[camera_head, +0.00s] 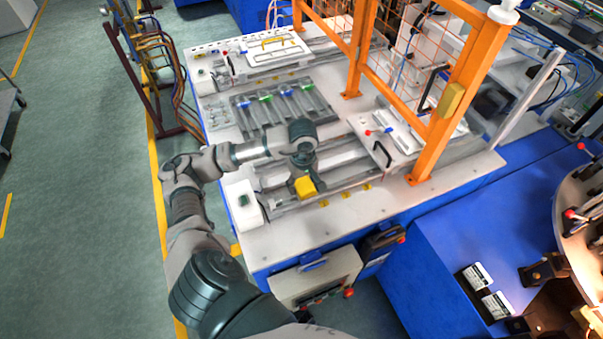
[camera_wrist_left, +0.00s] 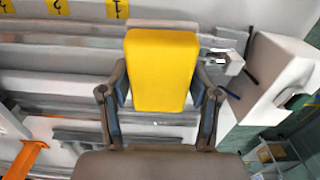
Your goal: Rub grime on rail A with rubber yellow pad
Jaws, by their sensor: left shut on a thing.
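My left gripper (camera_head: 304,172) is shut on the yellow pad (camera_head: 305,187). In the left wrist view the pad (camera_wrist_left: 161,72) stands between the two fingers of the gripper (camera_wrist_left: 160,95). Long grey rails (camera_head: 345,177) run across the front of the white worktable, under and beside the pad. The rails (camera_wrist_left: 60,60) also show behind the pad in the left wrist view. I cannot tell which one is rail A, make out grime for sure, or tell whether the pad touches a rail. My right gripper is not in view.
A white box (camera_head: 243,203) stands at the rails' left end. An orange guard frame (camera_head: 455,95) rises on the right. A plate with a black handle (camera_head: 381,154) sits over the rails' right part. A tray with blue and green-tipped parts (camera_head: 285,108) lies behind my forearm.

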